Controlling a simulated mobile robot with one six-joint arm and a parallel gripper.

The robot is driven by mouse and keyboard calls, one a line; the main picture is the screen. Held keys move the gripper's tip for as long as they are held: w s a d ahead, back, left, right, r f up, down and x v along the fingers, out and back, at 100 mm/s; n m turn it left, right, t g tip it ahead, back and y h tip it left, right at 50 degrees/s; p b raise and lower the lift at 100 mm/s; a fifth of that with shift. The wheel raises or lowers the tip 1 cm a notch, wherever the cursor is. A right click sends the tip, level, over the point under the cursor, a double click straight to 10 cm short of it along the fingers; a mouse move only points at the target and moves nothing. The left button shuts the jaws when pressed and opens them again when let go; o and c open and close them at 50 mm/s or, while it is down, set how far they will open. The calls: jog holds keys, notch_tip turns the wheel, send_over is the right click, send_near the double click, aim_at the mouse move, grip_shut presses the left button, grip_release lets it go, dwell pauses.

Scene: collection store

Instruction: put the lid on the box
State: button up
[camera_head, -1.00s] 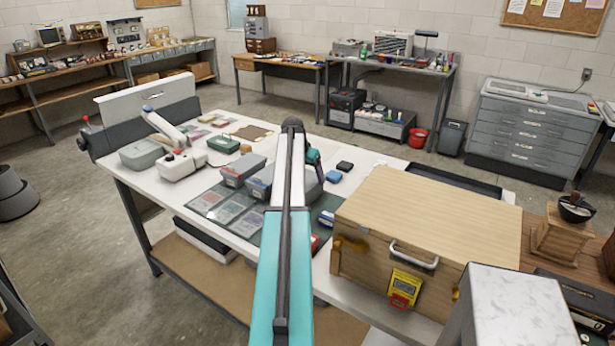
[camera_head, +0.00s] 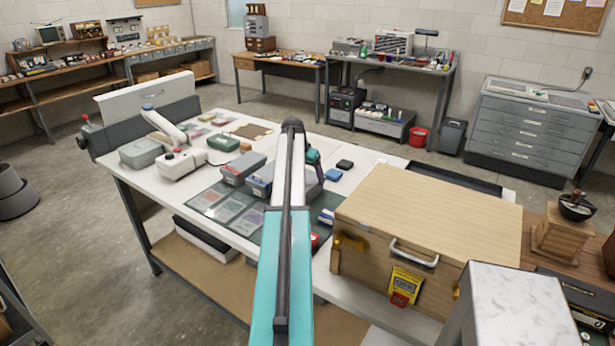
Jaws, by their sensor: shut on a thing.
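Two small grey boxes stand side by side on the white table. The left one (camera_head: 242,168) shows whole, with a flat darker top. The other (camera_head: 259,184) is partly hidden behind my arm. A grey-green box (camera_head: 141,152) stands further left, its top seemingly closed. I cannot tell which is the task's box, and I cannot make out a separate lid. My teal and white arm rises through the middle of the picture and bends down beyond. Its wrist shows just right of the arm, over the table. My gripper's fingers and anything in them are hidden behind the arm.
A large wooden case (camera_head: 430,225) with a metal handle fills the table's right part. A dark mat (camera_head: 205,200) with flat cards lies at the front edge. Small blue (camera_head: 333,174) and black (camera_head: 345,164) items lie beyond the wrist. A white device (camera_head: 182,162) stands at left.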

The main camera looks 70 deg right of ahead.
jog(key=o, duration=1.1)
jog(key=shift+r, duration=0.1)
jog(key=b+v, duration=0.3)
jog(key=v, duration=1)
jog(key=shift+a+r, duration=0.2)
